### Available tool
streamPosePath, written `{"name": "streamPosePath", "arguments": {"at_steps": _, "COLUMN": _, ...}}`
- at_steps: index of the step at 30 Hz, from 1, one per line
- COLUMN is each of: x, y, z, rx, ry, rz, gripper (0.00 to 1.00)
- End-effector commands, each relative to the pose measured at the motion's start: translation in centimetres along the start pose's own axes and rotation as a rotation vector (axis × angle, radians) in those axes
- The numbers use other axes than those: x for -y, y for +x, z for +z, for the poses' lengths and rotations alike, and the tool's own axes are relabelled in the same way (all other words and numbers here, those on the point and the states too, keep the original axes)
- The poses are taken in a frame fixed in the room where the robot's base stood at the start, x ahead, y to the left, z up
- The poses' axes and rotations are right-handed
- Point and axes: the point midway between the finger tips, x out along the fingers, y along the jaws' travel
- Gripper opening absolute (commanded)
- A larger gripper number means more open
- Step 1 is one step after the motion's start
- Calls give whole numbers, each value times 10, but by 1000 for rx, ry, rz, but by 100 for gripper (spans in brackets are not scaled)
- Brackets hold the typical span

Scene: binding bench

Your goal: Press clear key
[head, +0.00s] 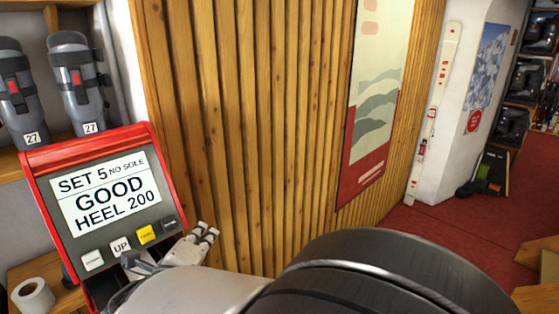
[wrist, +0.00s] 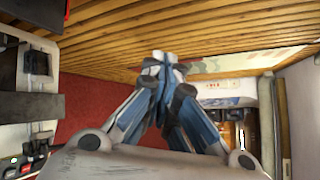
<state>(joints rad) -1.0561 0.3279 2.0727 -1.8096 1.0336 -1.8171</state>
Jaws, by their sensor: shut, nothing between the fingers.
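A red-framed panel (head: 148,185) stands at the left in the head view. Its screen (head: 105,190) reads "SET 5 NO SOLE GOOD HEEL 200". Below the screen is a row of keys: a white key (head: 92,260), a white "UP" key (head: 120,246), a yellow key (head: 145,235) and a dark key (head: 169,223). Apart from "UP", the labels are too small to read, so I cannot tell which is the clear key. My gripper (head: 208,233) is shut and empty, just right of the dark key and seemingly apart from it. Its closed fingertips show in the wrist view (wrist: 160,66).
Grey ski boots (head: 75,80) stand on a shelf behind the panel. A paper roll (head: 33,296) sits at lower left. A slatted wood wall (head: 240,120) runs beside my gripper. In the wrist view, equipment with small lit buttons (wrist: 14,161) is at lower left.

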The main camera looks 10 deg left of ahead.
Motion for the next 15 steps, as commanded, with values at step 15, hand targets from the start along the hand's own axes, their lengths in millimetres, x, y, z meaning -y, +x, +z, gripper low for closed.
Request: {"name": "streamPosePath", "arguments": {"at_steps": 15, "x": -11, "y": -6, "z": 22, "rx": 59, "ry": -98, "rz": 4, "gripper": 0}}
